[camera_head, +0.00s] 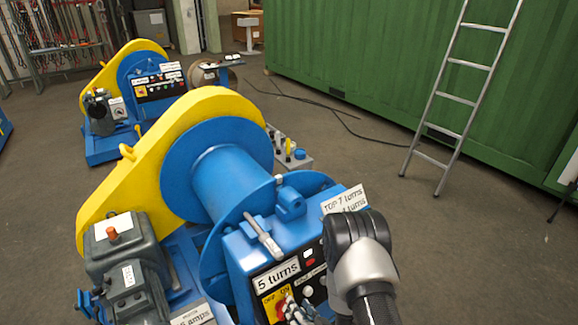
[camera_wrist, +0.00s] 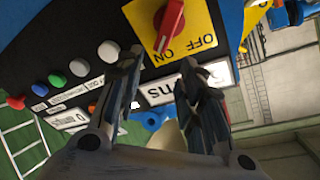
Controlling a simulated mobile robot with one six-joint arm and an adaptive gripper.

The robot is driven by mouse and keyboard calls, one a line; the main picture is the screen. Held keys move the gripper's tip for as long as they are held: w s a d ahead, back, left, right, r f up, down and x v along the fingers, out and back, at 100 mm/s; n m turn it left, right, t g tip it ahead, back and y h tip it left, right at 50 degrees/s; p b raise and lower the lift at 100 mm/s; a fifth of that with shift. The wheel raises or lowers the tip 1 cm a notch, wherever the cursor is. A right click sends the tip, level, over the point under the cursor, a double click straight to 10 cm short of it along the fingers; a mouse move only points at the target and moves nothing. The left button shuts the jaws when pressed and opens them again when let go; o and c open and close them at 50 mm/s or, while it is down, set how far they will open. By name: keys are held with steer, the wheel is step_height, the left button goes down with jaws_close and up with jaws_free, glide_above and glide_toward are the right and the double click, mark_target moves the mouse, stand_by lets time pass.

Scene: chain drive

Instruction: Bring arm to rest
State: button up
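My arm (camera_head: 365,262) reaches in from the lower right of the head view, in front of the near blue winch's control box (camera_head: 245,262). My gripper (camera_wrist: 160,78) is open and empty in the wrist view, its two fingers apart with the panel showing between them. The red switch also shows ahead of the fingertips in the wrist view (camera_wrist: 168,25), on a yellow ON/OFF plate (camera_wrist: 195,38). The fingers look apart from the switch.
A blue drum (camera_head: 225,178) with a yellow guard (camera_head: 118,180) and a grey motor (camera_head: 125,262) stand beside the box. Coloured buttons (camera_wrist: 80,68) line the panel. A second winch (camera_head: 132,85) stands behind. A ladder (camera_head: 462,95) leans on a green container (camera_head: 390,60); floor between is mostly clear.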

steer(key=w+d+r+n+g+h, duration=0.1)
steer(key=w+d+r, duration=0.15)
steer(key=r, duration=0.35)
steer(key=w+d+r+n+g+h, duration=0.1)
steer(key=w+r, duration=0.3)
steer(key=r, duration=0.2)
steer(key=s+d+r+g+h, duration=0.1)
steer(key=s+d+r+h, duration=0.3)
steer(key=r, duration=0.7)
steer(key=s+d+r+g, duration=0.1)
steer(key=s+r, duration=0.3)
steer(key=s, duration=0.4)
steer(key=s+d+r+g, duration=0.1)
steer(key=s+r, duration=0.3)
steer(key=s, duration=0.5)
steer(key=s+d+r+g, duration=0.1)
steer(key=s+r, duration=0.3)
steer(key=s, duration=0.5)
steer(key=shift+d+r+g+y, duration=0.3)
steer(key=shift+d+r+g, duration=0.1)
steer(key=shift+g, duration=0.4)
